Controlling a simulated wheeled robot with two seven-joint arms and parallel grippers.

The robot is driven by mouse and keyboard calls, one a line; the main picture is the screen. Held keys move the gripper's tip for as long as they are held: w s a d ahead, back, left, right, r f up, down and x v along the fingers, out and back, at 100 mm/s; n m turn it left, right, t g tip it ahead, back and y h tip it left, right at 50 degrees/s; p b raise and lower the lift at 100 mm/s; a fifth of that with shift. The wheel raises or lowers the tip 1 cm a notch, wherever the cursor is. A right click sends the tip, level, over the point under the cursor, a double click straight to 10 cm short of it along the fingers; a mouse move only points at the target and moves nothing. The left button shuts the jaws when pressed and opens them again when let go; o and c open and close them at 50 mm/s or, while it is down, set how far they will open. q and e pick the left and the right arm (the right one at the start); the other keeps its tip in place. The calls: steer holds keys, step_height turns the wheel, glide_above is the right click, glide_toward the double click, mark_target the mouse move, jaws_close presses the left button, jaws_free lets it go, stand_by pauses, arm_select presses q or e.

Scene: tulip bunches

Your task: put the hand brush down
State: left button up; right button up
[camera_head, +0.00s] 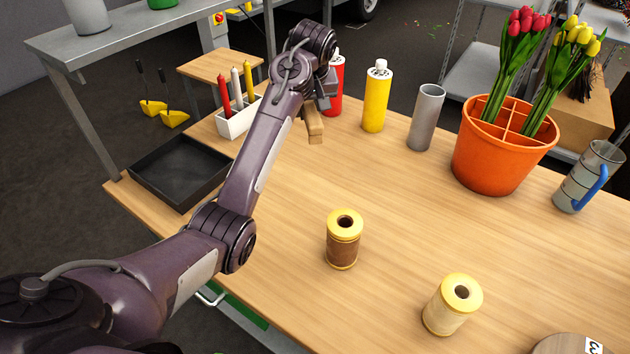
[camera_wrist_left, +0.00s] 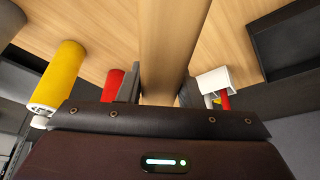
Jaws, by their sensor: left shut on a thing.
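My left gripper (camera_head: 321,102) is over the back left part of the table, next to the red bottle. It is shut on the hand brush (camera_head: 314,126), whose pale wooden part sticks out below the fingers. In the left wrist view the brush (camera_wrist_left: 172,45) runs away from between the two dark fingers as a long wooden bar. Its bristles are hidden. I cannot tell whether the brush touches the table. My right gripper is in neither view.
A black tray (camera_head: 146,170) and a white holder (camera_head: 236,122) with candles stand left of my arm. Red (camera_head: 336,88) and yellow (camera_head: 376,98) bottles, a grey cylinder (camera_head: 426,118) and an orange tulip pot (camera_head: 487,160) stand behind. Two spools (camera_head: 343,248) (camera_head: 445,312) stand in front. The table's middle is clear.

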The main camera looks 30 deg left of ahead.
arm_select(q)
step_height(320, 180, down, 7)
steer(key=p, duration=0.1)
glide_above(308, 173)
steer(key=s, duration=0.1)
steer(key=f, duration=0.7)
steer(key=shift+d, duration=0.3)
step_height(308, 173, down, 5)
steer(key=shift+r, duration=0.1)
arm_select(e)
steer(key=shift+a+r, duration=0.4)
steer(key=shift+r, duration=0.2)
